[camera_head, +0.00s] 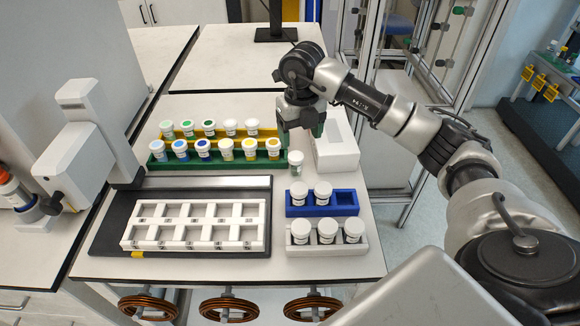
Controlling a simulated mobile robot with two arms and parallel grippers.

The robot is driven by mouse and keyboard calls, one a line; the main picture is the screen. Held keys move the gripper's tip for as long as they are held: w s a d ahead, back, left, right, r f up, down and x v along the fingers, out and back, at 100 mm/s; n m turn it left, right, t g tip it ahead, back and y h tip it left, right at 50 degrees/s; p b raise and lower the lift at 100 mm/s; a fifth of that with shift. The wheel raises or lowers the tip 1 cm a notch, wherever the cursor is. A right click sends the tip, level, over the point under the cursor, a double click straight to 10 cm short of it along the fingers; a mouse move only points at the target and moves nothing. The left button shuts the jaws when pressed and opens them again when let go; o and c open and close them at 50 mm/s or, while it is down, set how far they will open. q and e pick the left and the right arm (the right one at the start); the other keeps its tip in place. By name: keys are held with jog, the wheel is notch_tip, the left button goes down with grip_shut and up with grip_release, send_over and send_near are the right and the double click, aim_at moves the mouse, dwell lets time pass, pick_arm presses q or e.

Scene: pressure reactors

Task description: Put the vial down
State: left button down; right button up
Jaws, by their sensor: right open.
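A vial with a white cap (295,162) stands upright, apparently on the table, just right of the green rack's end. My right gripper (302,134) points down from the right arm, open, just behind and above this vial in the picture. Nothing shows between its fingers. My left gripper is not in view.
A white open box (336,155) stands close to the right of my right gripper. A white slotted holder (196,201) with empty slots lies on a dark plate at the front left. A grey machine (88,140) borders the left side. A glass-fronted frame stands behind on the right.

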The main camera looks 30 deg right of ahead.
aim_at(296, 159)
notch_tip(296, 159, down, 4)
jog(key=shift+f, duration=0.25)
jog(key=f, duration=0.1)
jog(key=a+f+p, duration=0.1)
jog(key=shift+s+a+f+p, duration=0.1)
jog(key=shift+s+f+p, duration=0.05)
jog(key=shift+f+p, duration=0.15)
jog(key=f, duration=0.2)
jog(key=shift+w+d+f, duration=0.25)
jog(key=shift+w+f, duration=0.1)
jog(key=shift+w, duration=0.05)
jog(key=shift+w+d+f, duration=0.15)
jog(key=shift+f, duration=0.1)
jog(key=shift+r, duration=0.2)
jog(key=shift+s+r, duration=0.1)
jog(key=shift+s, duration=0.1)
jog(key=shift+c, duration=0.9)
jog(key=shift+w, duration=0.1)
jog(key=c, duration=0.9)
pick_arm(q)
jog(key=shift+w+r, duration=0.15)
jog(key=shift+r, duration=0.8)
